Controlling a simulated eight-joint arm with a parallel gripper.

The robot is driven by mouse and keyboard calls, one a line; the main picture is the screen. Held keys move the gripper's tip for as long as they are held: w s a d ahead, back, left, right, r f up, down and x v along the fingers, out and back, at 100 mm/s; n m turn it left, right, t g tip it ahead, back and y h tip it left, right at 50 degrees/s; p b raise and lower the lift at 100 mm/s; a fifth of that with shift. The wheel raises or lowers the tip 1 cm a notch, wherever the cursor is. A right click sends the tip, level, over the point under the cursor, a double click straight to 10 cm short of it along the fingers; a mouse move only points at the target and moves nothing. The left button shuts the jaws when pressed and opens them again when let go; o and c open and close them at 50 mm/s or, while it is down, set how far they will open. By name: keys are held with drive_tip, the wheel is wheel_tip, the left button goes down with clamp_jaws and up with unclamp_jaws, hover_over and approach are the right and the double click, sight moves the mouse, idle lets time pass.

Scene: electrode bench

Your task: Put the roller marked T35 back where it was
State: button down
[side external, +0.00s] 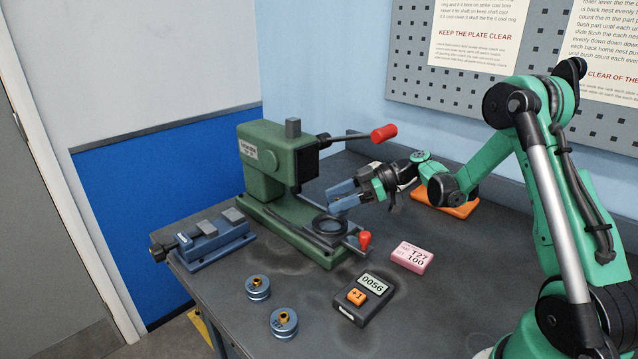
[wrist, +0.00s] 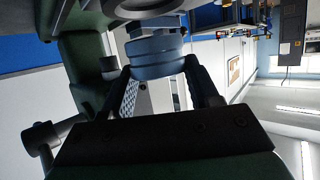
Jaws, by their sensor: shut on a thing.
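My gripper (side external: 342,198) is above the front of the green press (side external: 262,165), close to the dark ring (side external: 330,225) on its base. In the wrist view its two dark fingers (wrist: 158,66) are shut on a blue-grey roller (wrist: 153,48), one finger on each side. No mark can be read on the held roller, and in the side view I cannot clearly separate it from the fingers. Two other blue-grey rollers with brass centres, one farther back (side external: 258,290) and one nearer (side external: 284,325), stand on the bench; their marks are too small to read.
A blue vise-like fixture (side external: 215,243) lies left of the press. A counter (side external: 364,298) reading 0056 and a pink block (side external: 412,257) reading T27 100 lie in front. The press has red-tipped handles (side external: 383,133). An orange object (side external: 445,205) is behind my wrist.

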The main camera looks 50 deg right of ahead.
drive_tip(key=shift+w+a, duration=0.55)
drive_tip(key=shift+a, duration=0.15)
wheel_tip(320, 180, down, 2)
drive_tip(key=shift+f, duration=0.55)
drive_tip(key=shift+c, duration=1.1)
unclamp_jaws()
drive_tip(key=shift+f, duration=0.15)
